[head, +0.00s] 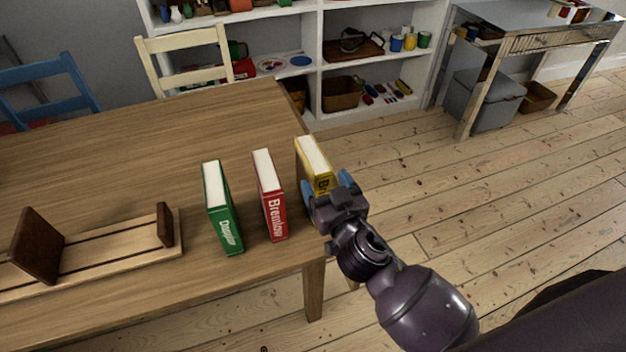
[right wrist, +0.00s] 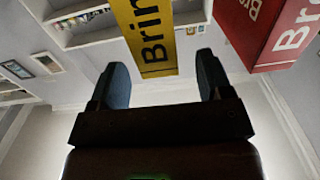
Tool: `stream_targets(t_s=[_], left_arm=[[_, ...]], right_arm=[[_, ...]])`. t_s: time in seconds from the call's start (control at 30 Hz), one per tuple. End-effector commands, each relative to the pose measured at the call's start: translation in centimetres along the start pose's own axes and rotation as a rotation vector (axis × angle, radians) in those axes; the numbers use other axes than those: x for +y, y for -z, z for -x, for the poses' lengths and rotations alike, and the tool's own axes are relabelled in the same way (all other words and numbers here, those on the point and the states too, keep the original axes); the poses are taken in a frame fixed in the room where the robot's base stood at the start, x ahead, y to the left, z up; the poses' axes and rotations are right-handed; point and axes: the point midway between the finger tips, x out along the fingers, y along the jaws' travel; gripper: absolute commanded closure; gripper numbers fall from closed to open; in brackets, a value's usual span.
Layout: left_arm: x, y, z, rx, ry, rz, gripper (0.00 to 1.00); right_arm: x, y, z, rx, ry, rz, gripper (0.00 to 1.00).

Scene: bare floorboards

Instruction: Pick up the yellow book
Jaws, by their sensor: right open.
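The yellow book (head: 313,160) stands upright near the right edge of the wooden table (head: 130,130). Its lettered spine also shows in the right wrist view (right wrist: 150,35), above and between the fingers. My right gripper (head: 329,190) is at the near end of the yellow book. In the right wrist view my right gripper (right wrist: 162,85) is open, with one blue-grey finger on each side of the spine's lower end. Whether the fingers touch the book cannot be told. My left gripper is not in view.
A red book (head: 269,195) stands just left of the yellow one, with a green book (head: 221,205) further left. The red book also shows in the right wrist view (right wrist: 262,35). A wooden book rack (head: 110,252) lies at the left. White shelves (head: 318,60) stand behind.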

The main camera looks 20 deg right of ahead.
Motion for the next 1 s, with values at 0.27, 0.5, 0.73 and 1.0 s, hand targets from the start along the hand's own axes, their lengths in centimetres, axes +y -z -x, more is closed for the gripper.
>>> stream_targets(t_s=[0.27, 0.5, 0.73, 1.0], left_arm=[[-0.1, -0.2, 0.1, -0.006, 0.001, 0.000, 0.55], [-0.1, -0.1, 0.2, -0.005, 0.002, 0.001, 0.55], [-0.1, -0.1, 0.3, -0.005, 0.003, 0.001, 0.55], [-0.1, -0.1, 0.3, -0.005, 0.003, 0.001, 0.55]], right_arm=[[0.2, -0.1, -2.2, 0.001, 0.001, 0.005, 0.28], [0.3, -0.3, -4.8, 0.000, 0.000, 0.003, 0.28], [0.3, -0.4, -5.4, -0.002, -0.001, 0.000, 0.28], [0.3, -0.4, -5.3, -0.002, -0.001, 0.000, 0.49]])
